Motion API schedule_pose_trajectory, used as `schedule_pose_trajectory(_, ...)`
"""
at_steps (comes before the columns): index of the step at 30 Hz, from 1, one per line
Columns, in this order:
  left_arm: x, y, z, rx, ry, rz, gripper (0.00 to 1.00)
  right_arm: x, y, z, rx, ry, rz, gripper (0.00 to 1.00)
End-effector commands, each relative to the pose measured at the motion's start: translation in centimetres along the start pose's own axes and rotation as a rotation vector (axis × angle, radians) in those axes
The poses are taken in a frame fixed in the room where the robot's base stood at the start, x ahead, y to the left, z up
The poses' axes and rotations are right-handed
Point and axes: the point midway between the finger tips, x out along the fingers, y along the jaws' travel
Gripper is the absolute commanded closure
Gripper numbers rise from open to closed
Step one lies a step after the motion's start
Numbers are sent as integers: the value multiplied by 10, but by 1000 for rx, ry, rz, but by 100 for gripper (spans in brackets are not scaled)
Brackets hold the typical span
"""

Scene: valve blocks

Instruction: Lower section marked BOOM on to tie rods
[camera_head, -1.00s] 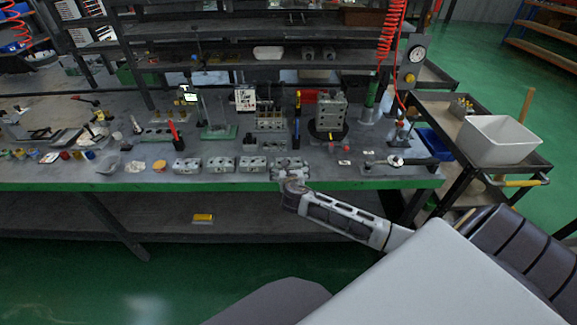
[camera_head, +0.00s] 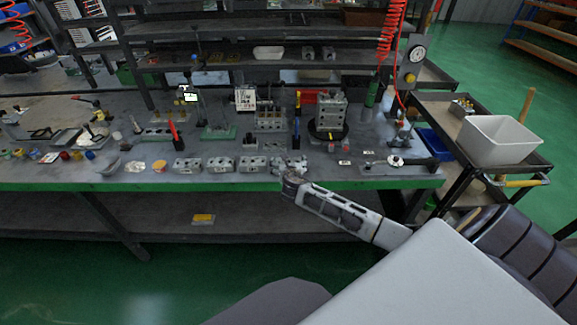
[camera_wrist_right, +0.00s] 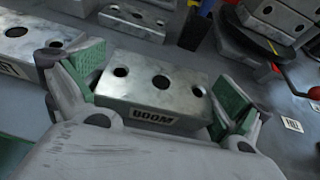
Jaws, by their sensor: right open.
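The section marked BOOM (camera_wrist_right: 155,88) is a grey metal block with holes in its top and a label on its near face. It lies on the bench in the right wrist view. My right gripper (camera_wrist_right: 152,96) is open, with one green-padded finger at each end of the block. I cannot tell whether the pads touch it. In the head view my right gripper (camera_head: 284,172) is at the right end of the row of blocks at the bench's front edge. Thin upright rods, apparently the tie rods, stand on a green base (camera_head: 218,134) farther back. My left gripper is not in view.
Several similar blocks (camera_head: 221,164) stand in a row to the left. Another block (camera_wrist_right: 137,20) lies behind BOOM. A stacked grey valve assembly (camera_head: 330,112) stands behind on a dark round base. A blue-black upright object (camera_wrist_right: 194,28) is close behind the gripper.

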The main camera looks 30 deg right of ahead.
Motion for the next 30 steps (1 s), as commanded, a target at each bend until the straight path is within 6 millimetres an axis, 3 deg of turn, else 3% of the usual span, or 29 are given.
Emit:
schedule_pose_trajectory(4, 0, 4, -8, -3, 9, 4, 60, 0, 0, 0, 0, 0, 0, 1)
schedule_pose_trajectory(14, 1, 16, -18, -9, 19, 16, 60, 0, 0, 0, 0, 0, 0, 44)
schedule_pose_trajectory(23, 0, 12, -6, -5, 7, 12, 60, -1, 0, 3, 1, -3, 1, 45)
schedule_pose_trajectory(30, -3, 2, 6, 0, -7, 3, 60, -6, 0, 17, 2, -5, 0, 45)
